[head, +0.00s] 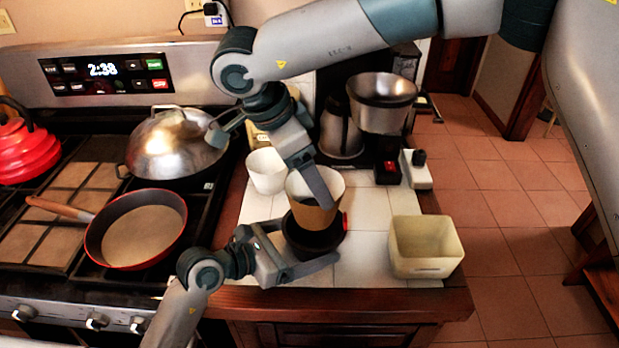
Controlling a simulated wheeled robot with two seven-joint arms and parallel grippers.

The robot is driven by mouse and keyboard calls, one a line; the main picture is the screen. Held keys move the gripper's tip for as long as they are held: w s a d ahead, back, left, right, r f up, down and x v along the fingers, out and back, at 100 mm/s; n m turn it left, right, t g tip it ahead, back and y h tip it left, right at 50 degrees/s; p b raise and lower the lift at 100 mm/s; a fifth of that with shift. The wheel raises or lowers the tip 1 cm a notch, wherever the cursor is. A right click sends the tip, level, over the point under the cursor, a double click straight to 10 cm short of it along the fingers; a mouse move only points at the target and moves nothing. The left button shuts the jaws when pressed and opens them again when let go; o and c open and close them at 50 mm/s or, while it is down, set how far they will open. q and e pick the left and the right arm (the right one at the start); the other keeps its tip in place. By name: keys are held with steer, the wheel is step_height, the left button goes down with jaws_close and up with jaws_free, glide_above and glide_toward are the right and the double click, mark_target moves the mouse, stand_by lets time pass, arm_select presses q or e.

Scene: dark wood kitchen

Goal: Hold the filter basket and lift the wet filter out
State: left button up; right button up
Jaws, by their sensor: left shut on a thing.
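The black filter basket (313,241) is low over the white tiled counter, near its front edge. My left gripper (308,250) reaches in from the lower left and is shut on the basket. The wet filter (304,211), white at the rim and brown below, stands upright, its lower end in or just above the basket; I cannot tell which. My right gripper (325,198) comes down from above, with one finger inside the filter's mouth. Its other finger is not clearly visible, so I cannot tell whether it grips the filter wall.
A cream bin (427,247) stands to the right on the counter. A white cup (267,171) is behind the filter on the left. The coffee maker (382,104) and a steel carafe (342,125) stand behind. A red pan (138,232) sits on the stove at left.

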arm_select(q)
steer(key=o, duration=0.6)
steer(key=shift+o, duration=0.2)
steer(key=shift+a, duration=0.1)
steer(key=v, duration=1.2)
steer(key=shift+s, duration=0.2)
